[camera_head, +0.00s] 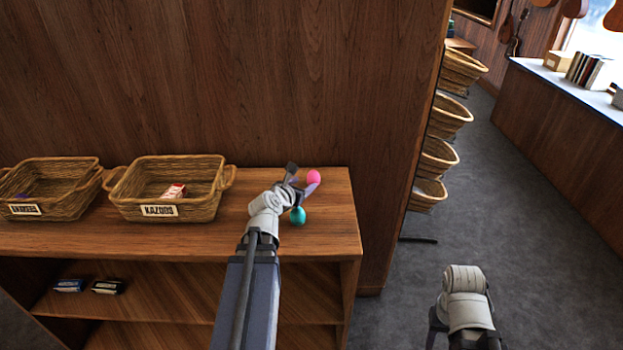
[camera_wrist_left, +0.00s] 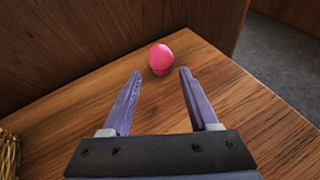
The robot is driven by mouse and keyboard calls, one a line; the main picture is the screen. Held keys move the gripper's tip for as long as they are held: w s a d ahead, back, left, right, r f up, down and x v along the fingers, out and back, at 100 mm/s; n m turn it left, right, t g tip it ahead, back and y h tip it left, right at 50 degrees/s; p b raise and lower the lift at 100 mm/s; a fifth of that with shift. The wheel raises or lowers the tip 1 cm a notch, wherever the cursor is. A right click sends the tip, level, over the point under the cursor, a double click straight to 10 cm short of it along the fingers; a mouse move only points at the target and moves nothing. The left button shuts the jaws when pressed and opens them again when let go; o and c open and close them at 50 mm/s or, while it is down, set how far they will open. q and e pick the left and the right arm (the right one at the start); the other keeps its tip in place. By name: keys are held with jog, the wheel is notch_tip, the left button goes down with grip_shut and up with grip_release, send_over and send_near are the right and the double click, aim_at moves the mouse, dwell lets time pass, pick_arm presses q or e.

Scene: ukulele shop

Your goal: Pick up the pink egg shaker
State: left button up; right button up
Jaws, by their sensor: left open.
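The pink egg shaker (camera_head: 314,177) sits on the wooden shelf top near its back right corner. In the left wrist view the pink egg shaker (camera_wrist_left: 160,57) lies just beyond the fingertips, roughly centred between them. My left gripper (camera_head: 303,178) is open and empty, also seen in the left wrist view (camera_wrist_left: 160,73) with its two fingers spread. A teal egg (camera_head: 298,215) sits on the shelf top beside my left wrist, nearer the front. My right arm shows at the lower right of the head view, but its fingertips are not visible.
A wicker basket labelled KAZOOS (camera_head: 207,207) stands left of my left gripper, with another wicker basket (camera_head: 72,205) farther left. A wooden wall (camera_head: 200,80) rises behind the shelf top (camera_head: 334,238). The right end of the top is clear.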

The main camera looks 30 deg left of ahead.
aim_at(316, 175)
pick_arm(q)
jog(key=b+x, duration=0.4)
jog(key=x, duration=0.8)
jog(key=shift+d+b, duration=0.1)
jog(key=shift+b, duration=0.2)
grip_shut()
dwell(0.3)
notch_tip(316, 175, up, 10)
jog(key=p, duration=1)
